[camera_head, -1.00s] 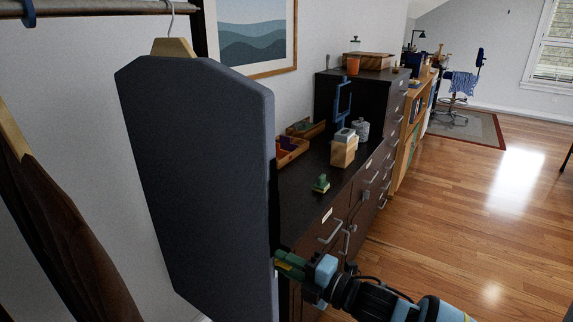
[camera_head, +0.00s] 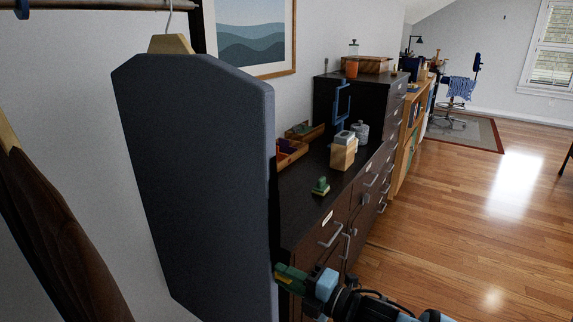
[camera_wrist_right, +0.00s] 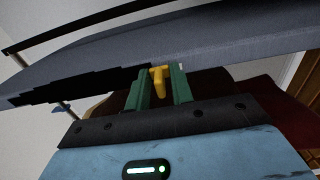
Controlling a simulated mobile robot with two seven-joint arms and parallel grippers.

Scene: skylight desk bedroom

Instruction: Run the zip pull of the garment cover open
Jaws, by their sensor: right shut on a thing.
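The dark grey garment cover (camera_head: 200,180) hangs on a wooden hanger (camera_head: 171,44) at the left of the head view. Its side edge also spans the right wrist view (camera_wrist_right: 230,45). My right gripper (camera_head: 281,274) is at the cover's right edge, low down. In the right wrist view its green fingers (camera_wrist_right: 162,88) are shut on the yellow zip pull (camera_wrist_right: 158,80). A black jagged strip (camera_wrist_right: 80,84) runs along the cover's edge to the left of the pull. The zip pull is hidden in the head view. My left gripper is not in view.
A brown garment (camera_head: 50,240) hangs at the far left. A dark drawer cabinet (camera_head: 300,205) stands just right of the cover, with a wooden block container (camera_head: 343,155) and a green stamp-like item (camera_head: 321,187) on top. The wooden floor (camera_head: 470,220) at right is clear.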

